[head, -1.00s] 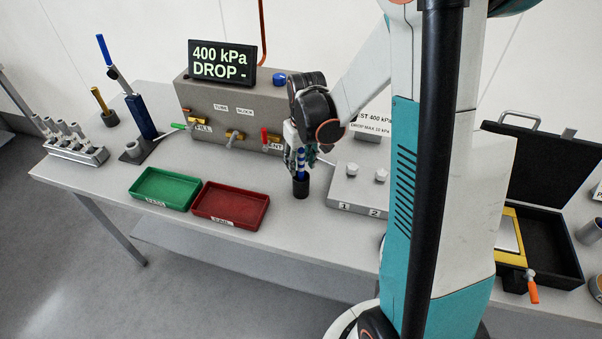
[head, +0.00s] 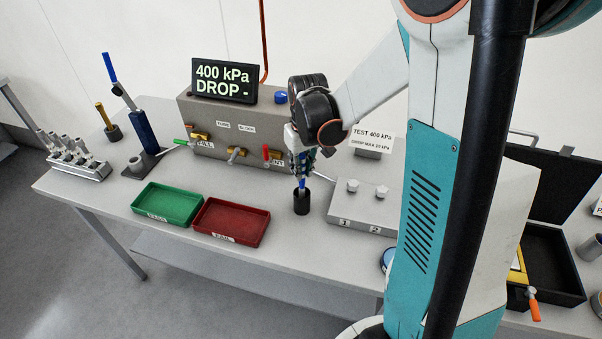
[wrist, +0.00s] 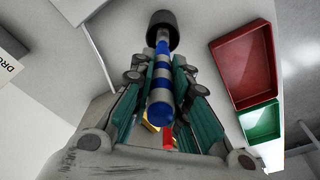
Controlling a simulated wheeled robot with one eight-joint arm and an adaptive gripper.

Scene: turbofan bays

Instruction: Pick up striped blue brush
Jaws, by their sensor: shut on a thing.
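The striped blue brush (wrist: 161,83) has blue and pale bands and runs between my gripper's two fingers in the wrist view. My gripper (head: 302,170) is shut on it, and a short blue length of the brush (head: 301,185) shows below the fingers in the head view. The brush stands roughly upright, its lower end at the mouth of a small black cup (head: 301,204). The cup also shows at the top of the wrist view (wrist: 162,22). I cannot tell whether the lower end is inside the cup or just above it.
A red tray (head: 232,238) and a green tray (head: 166,220) lie left of the cup. A grey block (head: 345,213) with two knobs is close on the right. The grey valve box (head: 222,143) stands behind. Bare table lies in front of the cup.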

